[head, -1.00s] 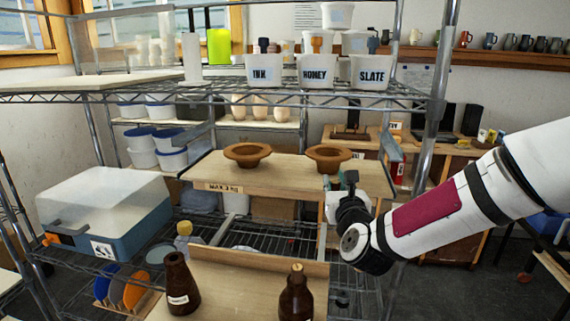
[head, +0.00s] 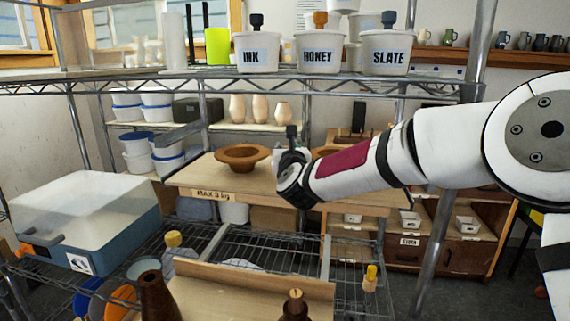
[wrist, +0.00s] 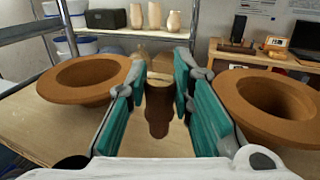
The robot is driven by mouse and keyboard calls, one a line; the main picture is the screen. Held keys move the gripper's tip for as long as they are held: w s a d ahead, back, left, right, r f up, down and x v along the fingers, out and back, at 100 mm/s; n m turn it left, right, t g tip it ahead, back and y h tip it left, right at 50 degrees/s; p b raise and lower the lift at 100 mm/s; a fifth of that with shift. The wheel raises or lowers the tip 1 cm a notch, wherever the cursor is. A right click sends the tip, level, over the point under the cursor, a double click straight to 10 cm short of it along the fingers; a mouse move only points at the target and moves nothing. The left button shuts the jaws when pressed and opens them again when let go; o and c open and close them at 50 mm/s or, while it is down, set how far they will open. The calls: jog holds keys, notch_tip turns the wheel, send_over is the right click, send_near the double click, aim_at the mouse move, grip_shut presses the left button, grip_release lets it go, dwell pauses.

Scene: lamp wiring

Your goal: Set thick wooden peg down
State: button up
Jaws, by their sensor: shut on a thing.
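The thick wooden peg (wrist: 158,106) is brown with a paler top. In the wrist view it stands roughly upright between the teal-padded fingers of my gripper (wrist: 159,88), which is shut on it. Whether its lower end touches the board cannot be told. In the head view my gripper (head: 291,160) is over the wooden board (head: 206,182), between two wide-rimmed brown bowls; it hides the peg there. The left bowl (head: 242,156) shows clearly and also appears in the wrist view (wrist: 84,78). The right bowl (wrist: 268,102) is partly hidden by my arm in the head view.
Tubs labelled INK (head: 256,55), HONEY (head: 319,55) and SLATE (head: 388,55) stand on the wire shelf above. A lidded box (head: 85,215) is at lower left. Brown bottles (head: 157,296) stand below in front. A metal post (head: 452,150) rises behind my arm.

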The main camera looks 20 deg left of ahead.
jog(key=shift+w+a+f, duration=0.1)
jog(key=shift+w+a, duration=0.45)
jog(key=shift+a, duration=0.15)
jog(key=shift+w+a+f+b, duration=0.15)
jog(key=shift+f+b, duration=0.2)
jog(key=shift+f, duration=1.35)
jog(key=shift+f, duration=0.2)
jog(key=o, duration=0.9)
jog(key=shift+r, duration=0.15)
